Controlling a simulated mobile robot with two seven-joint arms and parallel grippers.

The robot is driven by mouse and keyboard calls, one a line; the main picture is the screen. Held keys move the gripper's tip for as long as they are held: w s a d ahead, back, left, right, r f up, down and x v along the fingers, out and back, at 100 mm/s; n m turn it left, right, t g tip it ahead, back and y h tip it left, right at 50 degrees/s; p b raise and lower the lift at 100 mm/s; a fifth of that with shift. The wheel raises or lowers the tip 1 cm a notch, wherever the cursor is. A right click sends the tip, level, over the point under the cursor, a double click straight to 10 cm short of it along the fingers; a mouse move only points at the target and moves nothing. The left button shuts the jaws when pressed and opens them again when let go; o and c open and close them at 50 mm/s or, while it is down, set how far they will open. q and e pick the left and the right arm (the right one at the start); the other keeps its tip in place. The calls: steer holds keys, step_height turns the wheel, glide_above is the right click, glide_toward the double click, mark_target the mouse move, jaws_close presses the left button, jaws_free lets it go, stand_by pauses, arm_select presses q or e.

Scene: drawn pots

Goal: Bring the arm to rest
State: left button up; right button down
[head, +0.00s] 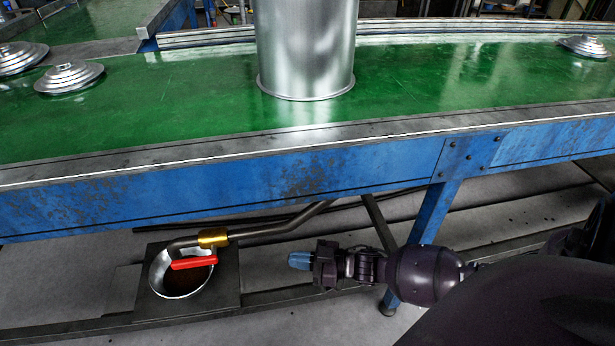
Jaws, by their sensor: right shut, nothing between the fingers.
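My right gripper (300,261) shows in the head view, low and in front of the blue side of the table. It has blue fingertips pointing left, and it is shut and empty. Its dark arm comes in from the lower right. The gripper touches nothing that I can see. My left gripper is not in the picture.
A green-topped table (190,110) with a blue frame spans the view. A tall metal pot (306,50) stands on it. Stepped metal lids lie at left (69,77) and right (585,46). Below are a pipe with a red-handled valve (194,263) and a metal bowl (181,281).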

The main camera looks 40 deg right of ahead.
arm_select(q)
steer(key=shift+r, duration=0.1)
arm_select(e)
steer(key=shift+s, duration=0.15)
stand_by(0.5)
arm_select(q)
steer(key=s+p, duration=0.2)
steer(key=p, duration=0.1)
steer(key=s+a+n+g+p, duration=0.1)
steer(key=p, duration=0.3)
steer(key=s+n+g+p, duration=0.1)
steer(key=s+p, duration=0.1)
steer(key=p, duration=0.2)
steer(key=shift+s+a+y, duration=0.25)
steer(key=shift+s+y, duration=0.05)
arm_select(e)
steer(key=s+r+m+g+h, duration=0.1)
steer(key=s+r+m+h, duration=0.2)
steer(key=s, duration=0.9)
steer(key=s+r+m+g+h, duration=0.1)
steer(key=s+r+m+h, duration=0.3)
steer(key=s+r+h, duration=0.3)
steer(key=s+h, duration=0.1)
steer(key=s, duration=0.4)
steer(key=shift+a+r+h, duration=0.3)
steer(key=shift+a+r, duration=0.05)
steer(key=shift+w, duration=0.1)
